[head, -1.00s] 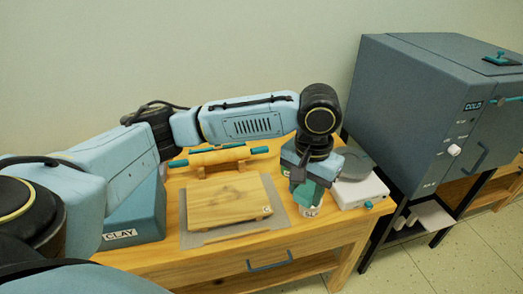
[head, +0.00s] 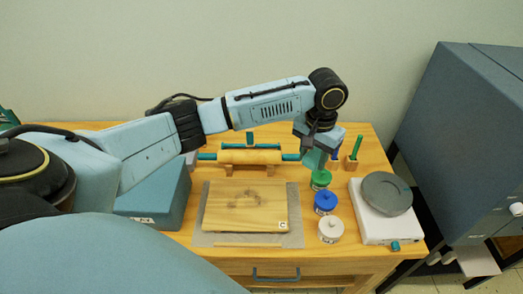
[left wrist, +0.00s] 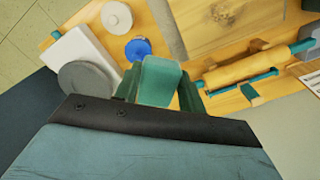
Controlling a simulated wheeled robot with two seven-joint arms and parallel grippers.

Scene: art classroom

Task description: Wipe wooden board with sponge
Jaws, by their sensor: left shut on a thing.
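The wooden board (head: 225,222) lies on a grey mat (head: 293,220) on the table, with dark smudges on its upper middle. Part of the board shows at the top of the left wrist view (left wrist: 205,38). My left gripper (head: 314,152) is behind and right of the board, above the table near a green-lidded jar. It is shut on a green sponge (left wrist: 160,82), which is clear of the board. In the head view, the sponge is partly hidden by the gripper. My right gripper is not in view.
Green (head: 321,178), blue (head: 325,202) and white (head: 330,229) lidded jars stand right of the board. A scale with a grey disc (head: 387,193) is farther right. A rolling pin (head: 250,157) rests behind the board, and a teal clay box (head: 158,198) stands left.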

